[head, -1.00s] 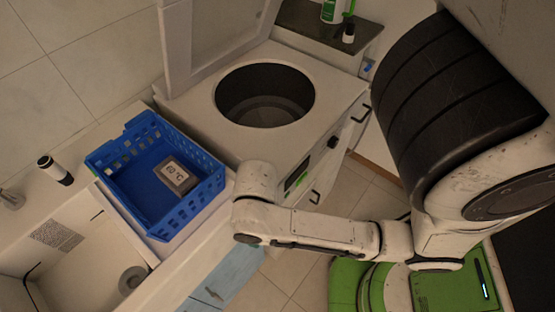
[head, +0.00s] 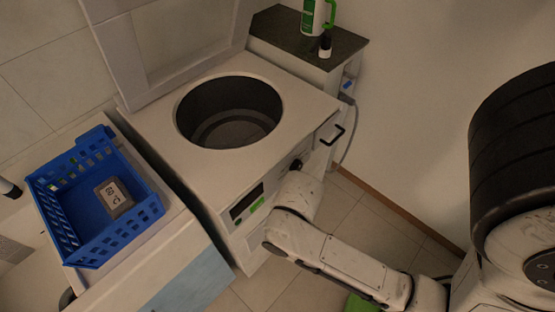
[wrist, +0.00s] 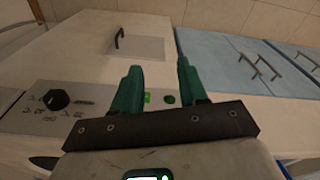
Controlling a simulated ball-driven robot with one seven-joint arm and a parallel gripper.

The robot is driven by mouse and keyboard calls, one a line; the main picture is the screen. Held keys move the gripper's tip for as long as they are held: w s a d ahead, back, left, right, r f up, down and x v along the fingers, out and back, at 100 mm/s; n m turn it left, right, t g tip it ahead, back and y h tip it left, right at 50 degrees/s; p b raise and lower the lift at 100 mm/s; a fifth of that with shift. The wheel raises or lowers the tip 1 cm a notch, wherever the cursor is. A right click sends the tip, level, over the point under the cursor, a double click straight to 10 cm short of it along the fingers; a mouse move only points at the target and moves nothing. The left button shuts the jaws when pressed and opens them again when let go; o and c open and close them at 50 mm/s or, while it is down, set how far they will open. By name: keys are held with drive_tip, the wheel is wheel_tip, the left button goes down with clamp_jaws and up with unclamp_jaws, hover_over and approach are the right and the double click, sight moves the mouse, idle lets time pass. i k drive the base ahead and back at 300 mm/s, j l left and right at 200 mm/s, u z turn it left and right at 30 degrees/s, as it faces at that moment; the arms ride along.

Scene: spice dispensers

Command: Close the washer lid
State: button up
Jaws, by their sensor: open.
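The washer (head: 150,140) is a white top-loader with a round dark drum opening (head: 228,112). Its lid (head: 165,45) stands raised at the back, leaning near the tiled wall. The drum opening is uncovered. In the wrist view, the washer's front (wrist: 75,75) shows a black knob, a green light and a dark handle. My gripper (wrist: 158,78) has two green fingers, apart and empty, in front of the washer's control panel. In the head view my arm reaches to the front of the washer, below the lid's height; the fingers are hidden there.
A blue basket (head: 85,215) with a small box (head: 114,197) stands on the counter left of the washer. A dark-topped side cabinet (head: 290,35) at right holds a white-green bottle (head: 317,15) and a small dark bottle (head: 325,46). Blue cabinets (wrist: 225,60) adjoin the washer.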

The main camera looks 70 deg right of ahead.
sight(110, 22)
drive_tip(key=j+z, duration=0.25)
drive_tip(key=z, duration=0.15)
drive_tip(key=j+z, duration=0.2)
drive_tip(key=z, duration=0.2)
drive_tip(key=j+z, duration=0.25)
drive_tip(key=z, duration=0.15)
drive_tip(key=k+l, duration=0.05)
